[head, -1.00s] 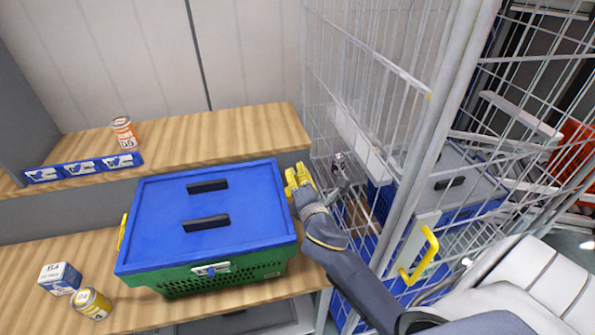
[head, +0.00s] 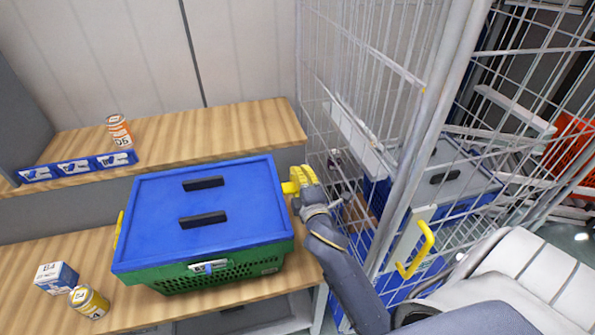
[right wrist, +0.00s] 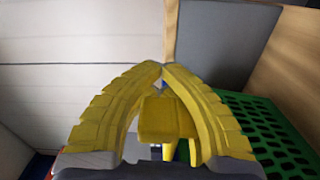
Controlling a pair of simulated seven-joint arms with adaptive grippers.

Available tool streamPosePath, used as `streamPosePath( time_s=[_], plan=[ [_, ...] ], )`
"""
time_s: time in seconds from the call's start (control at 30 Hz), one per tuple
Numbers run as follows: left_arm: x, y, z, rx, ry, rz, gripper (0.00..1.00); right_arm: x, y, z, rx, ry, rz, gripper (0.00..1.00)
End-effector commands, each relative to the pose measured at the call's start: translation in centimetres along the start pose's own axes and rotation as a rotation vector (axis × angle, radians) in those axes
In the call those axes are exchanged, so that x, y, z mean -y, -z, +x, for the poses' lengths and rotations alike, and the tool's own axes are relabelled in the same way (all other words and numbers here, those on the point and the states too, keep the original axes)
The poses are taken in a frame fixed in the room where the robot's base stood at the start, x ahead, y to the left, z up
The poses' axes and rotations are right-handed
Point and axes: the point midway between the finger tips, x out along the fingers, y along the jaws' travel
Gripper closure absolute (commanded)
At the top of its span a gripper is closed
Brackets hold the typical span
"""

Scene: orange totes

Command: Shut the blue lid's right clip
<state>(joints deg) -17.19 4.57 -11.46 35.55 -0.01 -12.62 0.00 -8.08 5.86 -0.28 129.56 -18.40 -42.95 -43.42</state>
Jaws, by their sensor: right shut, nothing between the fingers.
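The blue lid (head: 210,225) with two black handles lies on a green crate (head: 180,278) on the wooden bench. A yellow clip (head: 119,230) shows on the crate's left side. My right gripper (head: 288,187) has yellow fingers and is at the lid's right edge, its tips pointing left at the rim. In the right wrist view its fingertips (right wrist: 161,68) meet, with the crate's green perforated wall (right wrist: 268,132) on the right. The right clip cannot be told apart from the yellow fingers in the head view. My left gripper is out of view.
A wire cage (head: 385,120) with a yellow handle (head: 420,250) stands close on the right of the crate. An orange can (head: 119,131) and a blue rack strip (head: 78,167) are on the rear shelf. A small box (head: 57,278) and a yellow can (head: 89,302) stand front left.

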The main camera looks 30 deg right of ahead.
Motion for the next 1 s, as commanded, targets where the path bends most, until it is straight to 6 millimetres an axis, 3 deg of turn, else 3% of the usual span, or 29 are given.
streamPosePath(
  time_s=[0.6, 1.0],
  plan=[
    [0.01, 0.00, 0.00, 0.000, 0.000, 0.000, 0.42, 0.13, -0.01, -0.01, -0.001, -0.001, 0.036, 0.99],
    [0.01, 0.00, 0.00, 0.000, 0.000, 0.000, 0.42, 0.14, -0.03, 0.00, -0.001, 0.000, 0.035, 0.52]
  ],
)
